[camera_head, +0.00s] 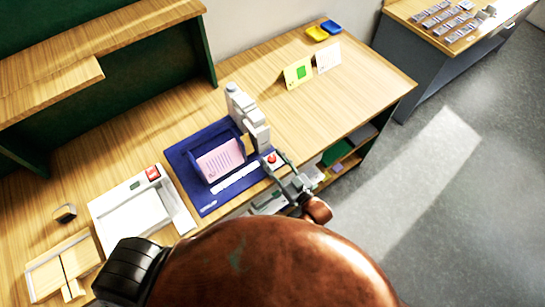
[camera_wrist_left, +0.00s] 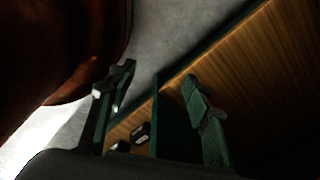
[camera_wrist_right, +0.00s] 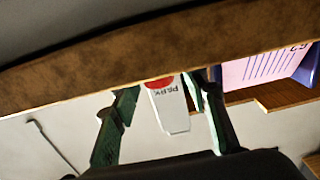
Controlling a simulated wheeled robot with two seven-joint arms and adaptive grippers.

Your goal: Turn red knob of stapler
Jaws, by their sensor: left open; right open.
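The red knob (camera_head: 272,158) is at the mat's right side, by the table's front edge. My right gripper (camera_head: 277,167) is open right at the knob. In the right wrist view the red knob (camera_wrist_right: 160,83) shows between the open fingers, above a white tag reading "PARK" (camera_wrist_right: 172,112); contact cannot be told. Part of the knob is hidden behind a brown edge. My left gripper (camera_wrist_left: 158,75) is open and empty in the left wrist view, near a wooden surface.
A pink card (camera_head: 220,158) lies in a blue holder on the blue mat (camera_head: 185,160). A white device with a red button (camera_head: 153,174) stands left. Yellow (camera_head: 297,74) and white cards stand behind right. Shelves (camera_head: 345,160) sit under the table (camera_head: 345,100). Floor is clear at right.

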